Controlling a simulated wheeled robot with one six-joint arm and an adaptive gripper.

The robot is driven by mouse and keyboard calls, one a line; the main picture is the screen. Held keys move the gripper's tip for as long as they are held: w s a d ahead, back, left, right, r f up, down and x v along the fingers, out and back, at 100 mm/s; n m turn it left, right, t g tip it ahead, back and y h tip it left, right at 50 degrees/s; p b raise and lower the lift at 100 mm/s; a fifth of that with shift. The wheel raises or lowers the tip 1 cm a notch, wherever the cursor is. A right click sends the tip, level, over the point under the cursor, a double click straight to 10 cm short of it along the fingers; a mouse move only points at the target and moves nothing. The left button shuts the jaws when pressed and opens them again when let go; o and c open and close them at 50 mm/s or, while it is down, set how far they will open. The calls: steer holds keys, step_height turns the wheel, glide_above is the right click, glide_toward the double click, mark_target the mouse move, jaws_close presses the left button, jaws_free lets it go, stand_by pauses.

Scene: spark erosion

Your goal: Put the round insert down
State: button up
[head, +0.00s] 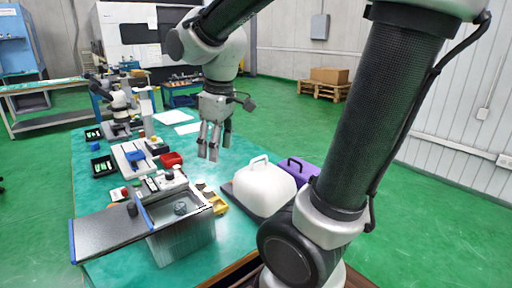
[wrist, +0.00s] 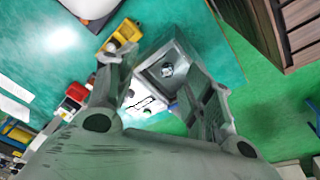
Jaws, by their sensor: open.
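My gripper (head: 214,150) is open and empty, hanging with its fingers down above the green table, behind the grey open-topped tank (head: 185,238). In the wrist view my gripper (wrist: 158,64) has its fingers spread, with the tank (wrist: 151,77) seen between them. A small round grey piece (head: 181,208) lies inside the tank, apart from my fingers. It also shows in the wrist view as a round piece (wrist: 167,69) on the tank's floor. It looks like the round insert, but it is too small to be sure.
A grey plate with blue edges (head: 108,233) adjoins the tank on the left. A dark cylinder (head: 132,209) stands nearby. The table's middle behind the jug is clear.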

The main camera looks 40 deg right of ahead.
steer(key=s+d+r+m+t, duration=0.1)
steer(key=s+d+m, duration=0.4)
steer(key=s, duration=0.5)
steer(key=shift+s+d+r+m+t, duration=0.35)
steer(key=shift+d+r+m+t, duration=0.05)
steer(key=shift+m+t, duration=0.3)
